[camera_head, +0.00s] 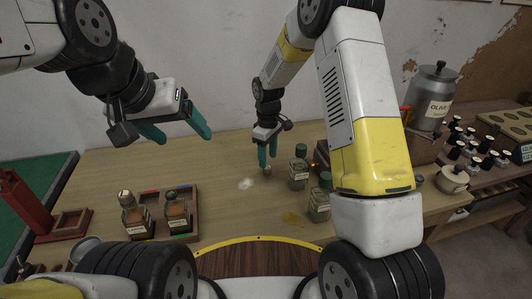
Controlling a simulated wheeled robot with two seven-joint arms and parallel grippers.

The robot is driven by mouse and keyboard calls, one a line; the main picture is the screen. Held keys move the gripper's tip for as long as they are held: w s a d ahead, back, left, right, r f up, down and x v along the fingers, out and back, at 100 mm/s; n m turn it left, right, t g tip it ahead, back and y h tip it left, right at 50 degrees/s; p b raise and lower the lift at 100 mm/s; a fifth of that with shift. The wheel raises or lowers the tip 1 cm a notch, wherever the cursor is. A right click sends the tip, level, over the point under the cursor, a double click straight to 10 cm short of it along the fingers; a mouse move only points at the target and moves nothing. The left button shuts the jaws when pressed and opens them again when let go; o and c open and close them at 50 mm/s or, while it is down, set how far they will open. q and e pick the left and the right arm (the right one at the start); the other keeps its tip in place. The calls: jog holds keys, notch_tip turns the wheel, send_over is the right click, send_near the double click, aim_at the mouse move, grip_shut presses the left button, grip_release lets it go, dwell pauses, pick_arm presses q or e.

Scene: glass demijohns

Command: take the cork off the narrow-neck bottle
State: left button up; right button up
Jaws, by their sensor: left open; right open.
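Two small labelled glass bottles stand at the left of the table: one (138,219) with a pale brownish top, and one (177,214) with a darker top in a wooden tray. Two green-topped bottles (298,172) (319,204) stand at the right. I cannot tell which is the narrow-neck bottle. A small brownish piece, perhaps a cork (267,171), is just below my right gripper (267,163), which points down and is open; contact is unclear. My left gripper (182,136) is open and empty, raised above the table behind the left bottles.
The wooden tray (194,197) holds coloured pieces. A white patch (246,184) and a yellowish patch (293,219) mark the table. A metal olive can (436,95) and several dark-topped small bottles stand at the right. The table's middle is mostly free.

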notch_tip(320, 180, up, 6)
notch_tip(320, 180, up, 10)
jog(key=m+t, duration=0.1)
jog(key=m, duration=0.1)
send_over(268, 168)
jog(key=s+d, duration=0.4)
jog(key=s+d+r+m+t+y, duration=0.1)
jog(key=s+d+r+m+t, duration=0.15)
jog(key=s+r, duration=0.45)
jog(key=s+d+r+m+t, duration=0.1)
jog(key=s+d+r+m, duration=0.1)
jog(key=s, duration=0.6)
jog(key=s+d+r+m+t+y, duration=0.1)
jog(key=s+d+r+m, duration=0.1)
jog(key=s+m, duration=0.2)
jog(key=s, duration=0.3)
jog(key=shift+s+r+t, duration=0.2)
jog(key=shift+s+t, duration=0.15)
jog(key=shift+s, duration=0.05)
